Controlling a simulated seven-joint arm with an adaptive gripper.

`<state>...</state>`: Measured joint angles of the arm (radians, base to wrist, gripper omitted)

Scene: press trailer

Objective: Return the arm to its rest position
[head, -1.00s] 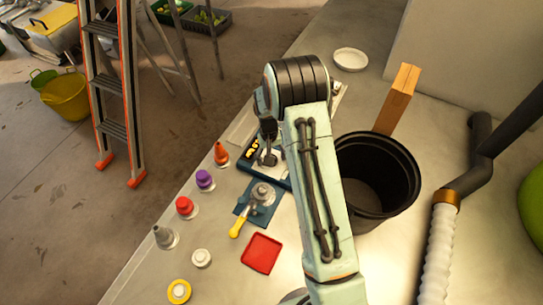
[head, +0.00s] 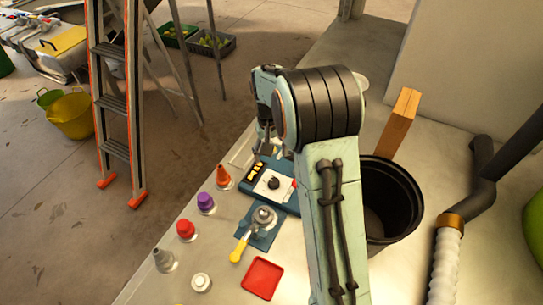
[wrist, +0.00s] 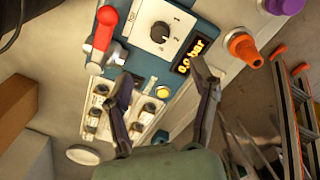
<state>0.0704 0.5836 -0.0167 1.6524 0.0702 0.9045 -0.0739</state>
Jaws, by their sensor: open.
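My arm reaches up from the bottom right in the head view, bent at its black-banded joint. My gripper (head: 264,143) hangs beyond that joint, above the far side of the blue control panel (head: 285,200), and is partly hidden by my arm. In the wrist view my gripper (wrist: 165,90) is open, its two dark fingers spread with nothing between them. Beyond them the panel shows a dial (wrist: 160,33), a red lever (wrist: 103,32) and a lit display (wrist: 190,55) that seems to read 0.0 bar.
A black bucket (head: 405,205) stands right of my arm, with a wooden block (head: 398,122) behind it. Orange, purple, red (head: 186,229) and grey caps line the bench's left edge. A red tray (head: 262,278) lies in front. A ladder (head: 113,100) stands on the floor at left.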

